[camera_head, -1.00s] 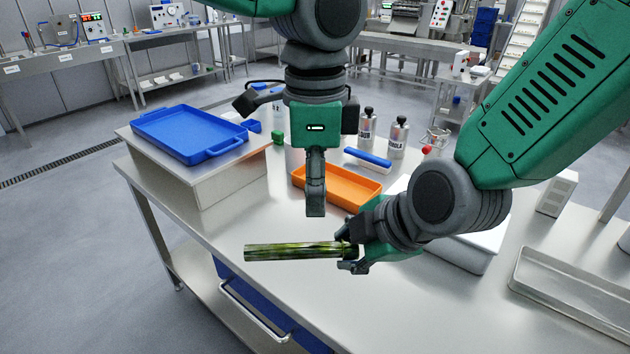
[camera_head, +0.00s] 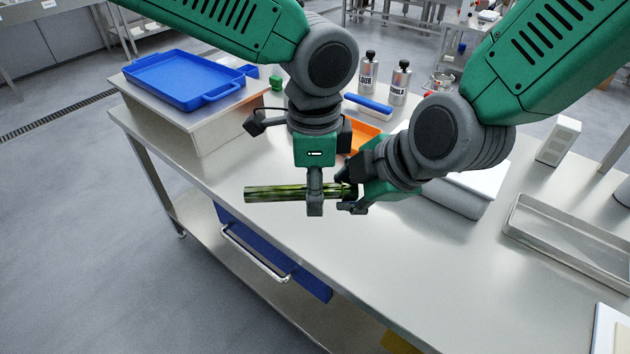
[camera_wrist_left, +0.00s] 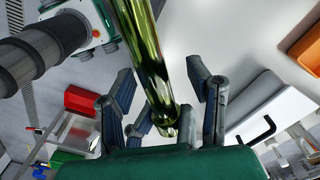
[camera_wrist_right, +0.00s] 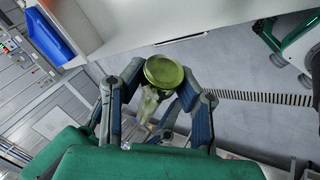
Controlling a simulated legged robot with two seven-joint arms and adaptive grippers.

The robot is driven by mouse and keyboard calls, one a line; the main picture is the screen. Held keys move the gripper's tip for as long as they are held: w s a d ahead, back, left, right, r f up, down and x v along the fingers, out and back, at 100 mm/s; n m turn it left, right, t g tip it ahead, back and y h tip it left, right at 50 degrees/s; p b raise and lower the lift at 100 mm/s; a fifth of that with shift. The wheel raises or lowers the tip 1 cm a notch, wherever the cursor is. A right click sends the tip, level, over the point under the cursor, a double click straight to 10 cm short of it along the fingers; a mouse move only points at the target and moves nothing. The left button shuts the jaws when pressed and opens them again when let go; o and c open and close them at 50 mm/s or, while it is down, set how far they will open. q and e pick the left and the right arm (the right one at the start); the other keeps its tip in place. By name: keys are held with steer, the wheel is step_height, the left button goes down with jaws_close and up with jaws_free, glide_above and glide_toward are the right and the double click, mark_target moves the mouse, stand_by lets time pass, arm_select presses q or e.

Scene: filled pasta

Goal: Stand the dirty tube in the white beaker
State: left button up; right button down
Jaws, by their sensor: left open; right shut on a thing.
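The dirty tube (camera_head: 275,193) is a long cylinder streaked green and dark, held roughly level above the table. My right gripper (camera_head: 350,195) is shut on its right end. In the right wrist view the tube's round olive end (camera_wrist_right: 163,70) shows between the fingers (camera_wrist_right: 160,100). My left gripper (camera_head: 315,205) points down at the tube, left of the right gripper. In the left wrist view the tube (camera_wrist_left: 150,60) runs between its open fingers (camera_wrist_left: 165,100), with gaps at both sides. I cannot make out a white beaker in any view.
A blue tray (camera_head: 185,78) sits on a raised steel stand at left. An orange tray (camera_head: 362,138) is partly hidden behind my grippers. Two labelled bottles (camera_head: 400,85), a white-topped tub (camera_head: 475,190) and a steel tray (camera_head: 570,240) stand behind and right. The table's front is clear.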

arm_select(q)
jaws_close()
arm_select(e)
steer(key=c, duration=1.1)
jaws_free()
steer(key=shift+c, duration=0.2)
steer(key=v, duration=0.7)
steer(key=shift+s+d+r, duration=0.1)
steer(key=shift+d+r, duration=0.05)
arm_select(q)
steer(key=shift+s, duration=0.1)
